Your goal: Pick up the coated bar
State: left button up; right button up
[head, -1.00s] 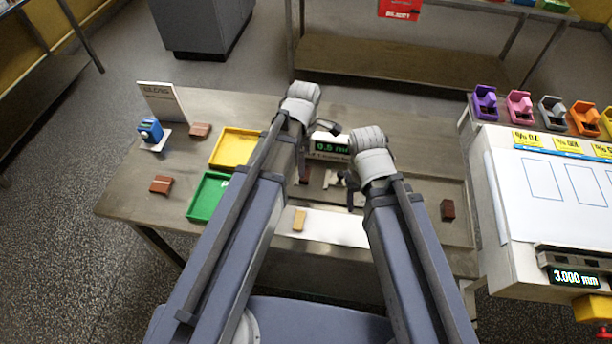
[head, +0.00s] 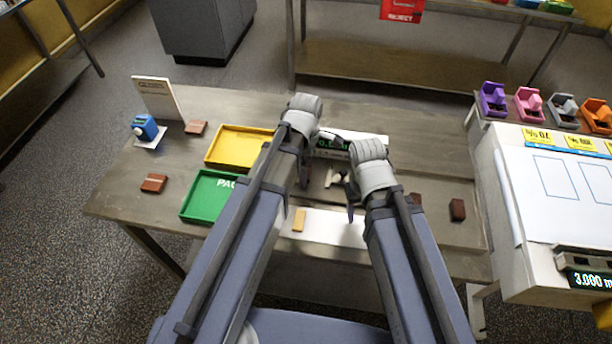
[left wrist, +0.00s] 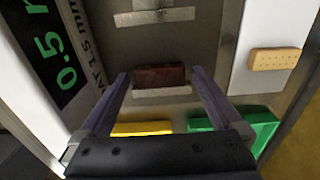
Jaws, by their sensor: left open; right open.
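In the left wrist view a dark brown coated bar (left wrist: 160,76) lies on a pale strip, ahead of and between the two fingers of my left gripper (left wrist: 160,88). The fingers are apart, and I cannot tell how high they are above the bar. In the head view my left gripper (head: 304,176) points down over the middle of the table, and the bar under it is hidden. My right gripper (head: 350,200) is open and empty, to the right of the left one, above the table near a small metal fixture (head: 330,178).
A yellow tray (head: 212,150) and a green tray (head: 190,205) are at left. Brown bars lie at far left (head: 153,183), by the blue device (head: 145,127), and at right (head: 457,209). A tan bar (head: 299,220) lies on a white strip. A white-topped bench (head: 515,245) borders the right.

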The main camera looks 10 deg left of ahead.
pick_arm(q)
jog(key=c, duration=0.9)
jog(key=shift+r, duration=0.1)
pick_arm(e)
jog(key=shift+r, duration=0.1)
pick_arm(q)
notch_tip(320, 180, up, 7)
jog(key=p, duration=0.7)
pick_arm(e)
notch_tip(320, 180, up, 7)
pick_arm(q)
jog(key=shift+r, duration=0.1)
pick_arm(e)
jog(key=shift+r, duration=0.15)
jog(key=shift+c, duration=0.8)
